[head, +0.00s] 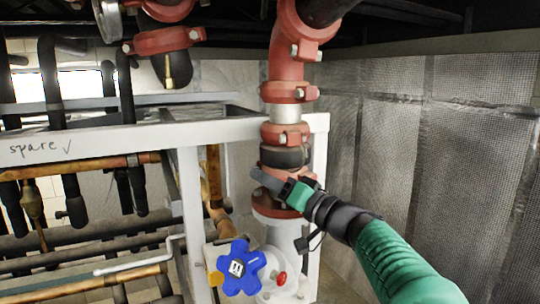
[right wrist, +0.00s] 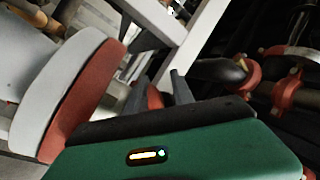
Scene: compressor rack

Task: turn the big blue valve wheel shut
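The blue valve wheel (head: 237,268) is low in the head view, left of centre, on a white valve body (head: 285,262). The wheel does not show in that view. My left gripper is not in view.
The vertical red pipe (head: 289,65) rises behind my right gripper. A white frame beam (head: 90,146) marked "spare" and several dark and copper pipes are to the left. A silvery wall panel (head: 430,130) stands at the right. A small red knob (head: 281,278) is beside the wheel.

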